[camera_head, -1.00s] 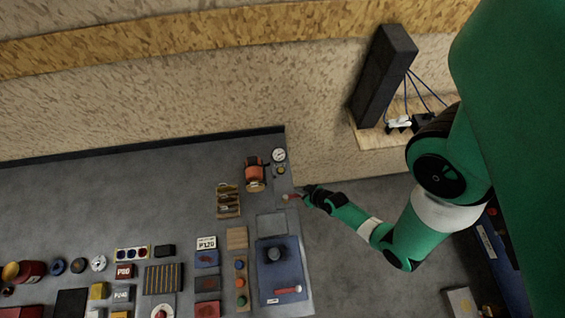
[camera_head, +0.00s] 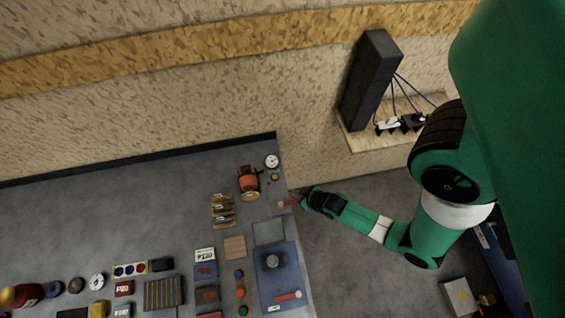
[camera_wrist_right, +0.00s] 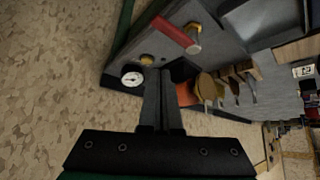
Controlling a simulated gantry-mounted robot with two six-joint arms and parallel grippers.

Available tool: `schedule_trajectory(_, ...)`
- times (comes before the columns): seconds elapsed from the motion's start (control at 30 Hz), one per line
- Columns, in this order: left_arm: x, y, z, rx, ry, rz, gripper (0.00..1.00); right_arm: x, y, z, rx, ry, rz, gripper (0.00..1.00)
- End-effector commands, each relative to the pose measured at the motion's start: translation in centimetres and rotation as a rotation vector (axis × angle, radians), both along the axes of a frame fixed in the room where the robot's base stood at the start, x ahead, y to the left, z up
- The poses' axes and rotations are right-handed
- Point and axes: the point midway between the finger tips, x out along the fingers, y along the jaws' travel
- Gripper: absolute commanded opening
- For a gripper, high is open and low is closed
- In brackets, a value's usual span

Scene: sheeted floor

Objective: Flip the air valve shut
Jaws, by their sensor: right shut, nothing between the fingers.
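The air valve's red lever (camera_head: 292,201) is at the bench's right edge. In the right wrist view the red lever (camera_wrist_right: 175,35) lies slanted beside a brass and metal fitting (camera_wrist_right: 195,38). My right gripper (camera_head: 305,199) is just to the right of the lever in the head view. In the wrist view its fingers (camera_wrist_right: 163,78) are shut with nothing between them, with the lever beyond their tips. I cannot tell from the head view whether the gripper touches the lever. A round white gauge (camera_head: 272,160) stands behind the valve and also shows in the wrist view (camera_wrist_right: 132,78). My left gripper is not in view.
An orange device (camera_head: 248,181) and a rack with brass-coloured parts (camera_head: 222,210) stand left of the valve. A blue mat (camera_head: 280,280) lies in front. A wall shelf (camera_head: 365,138) holds a tall black box (camera_head: 369,80) and cables. Open floor lies right of the bench.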

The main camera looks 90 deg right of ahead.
Motion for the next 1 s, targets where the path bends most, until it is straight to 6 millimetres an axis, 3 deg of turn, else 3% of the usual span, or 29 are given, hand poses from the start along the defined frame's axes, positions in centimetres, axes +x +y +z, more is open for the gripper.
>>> schedule_trajectory(0.3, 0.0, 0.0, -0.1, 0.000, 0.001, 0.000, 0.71, -0.5, 1.7, 2.2, -0.001, -0.002, 0.000, 0.00)
schedule_trajectory(0.93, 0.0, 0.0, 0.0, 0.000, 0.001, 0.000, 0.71, -0.4, 1.7, 2.3, 0.000, -0.004, -0.001, 0.00)
schedule_trajectory(1.0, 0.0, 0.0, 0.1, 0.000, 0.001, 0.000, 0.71, 0.5, 1.7, 2.7, -0.006, -0.017, 0.016, 0.00)
